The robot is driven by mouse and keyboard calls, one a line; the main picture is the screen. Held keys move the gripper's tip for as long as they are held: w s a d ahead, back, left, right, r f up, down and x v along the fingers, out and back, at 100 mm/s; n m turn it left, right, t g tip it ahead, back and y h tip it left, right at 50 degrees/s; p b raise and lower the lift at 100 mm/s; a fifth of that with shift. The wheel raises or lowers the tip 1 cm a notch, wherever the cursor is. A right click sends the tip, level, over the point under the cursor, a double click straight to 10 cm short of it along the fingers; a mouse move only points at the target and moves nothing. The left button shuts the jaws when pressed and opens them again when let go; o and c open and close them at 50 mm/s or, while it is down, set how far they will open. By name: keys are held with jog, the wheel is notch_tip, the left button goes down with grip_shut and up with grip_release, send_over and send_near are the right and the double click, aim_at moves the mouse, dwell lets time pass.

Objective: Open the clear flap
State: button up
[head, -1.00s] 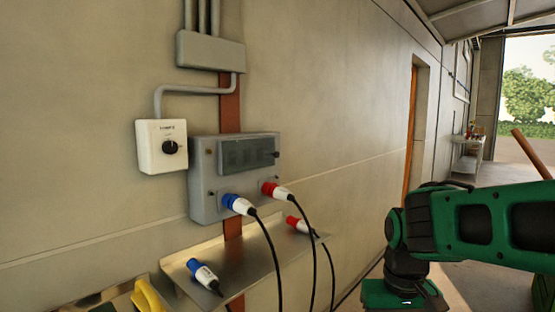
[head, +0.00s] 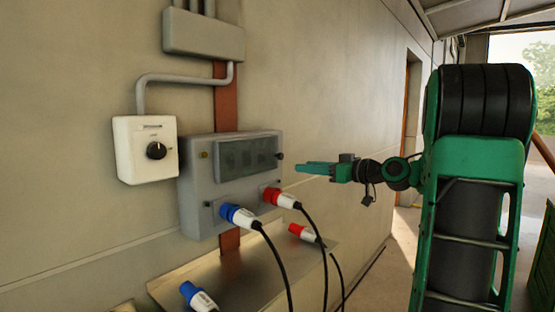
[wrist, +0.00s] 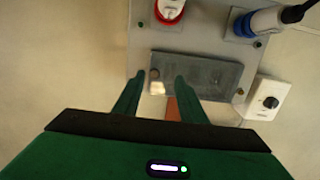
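The clear flap (head: 248,158) is a dark, see-through window on the front of the grey socket box (head: 200,190). It looks shut. A small dark knob (head: 279,156) sits at its right end. My gripper (head: 300,167) points at that end from the right, apparently just short of the box. In the wrist view the picture is turned over, with the flap (wrist: 205,80) ahead. There my gripper (wrist: 158,78) is open, its two green fingers apart near the knob (wrist: 154,74). A small pale patch shows between the fingers; I cannot tell what it is.
A blue plug (head: 235,214) and a red plug (head: 280,198) sit in the box below the flap, their black cables hanging down. A white switch box (head: 130,165) is at left. A metal shelf (head: 225,270) below bears loose plugs. The wall to the right is clear.

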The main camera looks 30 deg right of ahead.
aim_at(282, 156)
jog(key=shift+t, duration=0.4)
jog(key=x, duration=0.3)
jog(key=r+x, duration=0.1)
jog(key=x, duration=0.3)
jog(key=r+x, duration=0.1)
jog(key=x, duration=0.2)
jog(key=shift+w+d, duration=0.3)
jog(key=shift+w, duration=0.15)
grip_shut()
